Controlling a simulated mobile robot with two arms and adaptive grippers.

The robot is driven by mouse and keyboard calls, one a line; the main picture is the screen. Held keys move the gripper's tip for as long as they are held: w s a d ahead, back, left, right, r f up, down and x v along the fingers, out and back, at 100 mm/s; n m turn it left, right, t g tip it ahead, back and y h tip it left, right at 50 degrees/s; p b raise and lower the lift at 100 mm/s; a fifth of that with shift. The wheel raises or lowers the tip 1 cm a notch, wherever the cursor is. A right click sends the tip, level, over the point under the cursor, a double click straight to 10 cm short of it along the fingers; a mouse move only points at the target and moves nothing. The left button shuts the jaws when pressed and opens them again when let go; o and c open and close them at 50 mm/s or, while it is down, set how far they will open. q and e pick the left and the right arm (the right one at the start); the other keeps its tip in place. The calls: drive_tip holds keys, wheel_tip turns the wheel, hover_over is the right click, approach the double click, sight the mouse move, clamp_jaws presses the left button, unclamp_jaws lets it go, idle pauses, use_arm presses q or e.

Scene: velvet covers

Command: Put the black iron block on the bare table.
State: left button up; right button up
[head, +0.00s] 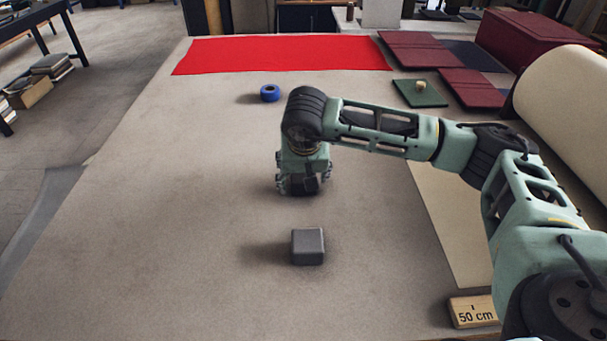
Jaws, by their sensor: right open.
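The dark grey-black iron block (308,247) sits upright on the bare grey-brown table (180,220), near the front middle. Nothing touches it. My right gripper (298,188) points down over the table, a little behind the block and apart from it. It is open, and I see nothing held in it. Its fingertips are partly hidden by its own body. My left gripper is out of the picture.
A red cloth (280,55) lies across the table's back. A blue ring (270,93) stands before it. A green square (420,93) with a small knob, dark red covers (472,88) and a cream roll (565,100) are at right. A "50 cm" wooden block (473,312) lies front right.

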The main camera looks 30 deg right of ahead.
drive_tip(key=b+v, duration=0.1)
drive_tip(key=v, duration=1.1)
drive_tip(key=shift+r, duration=0.15)
drive_tip(key=shift+r, duration=0.1)
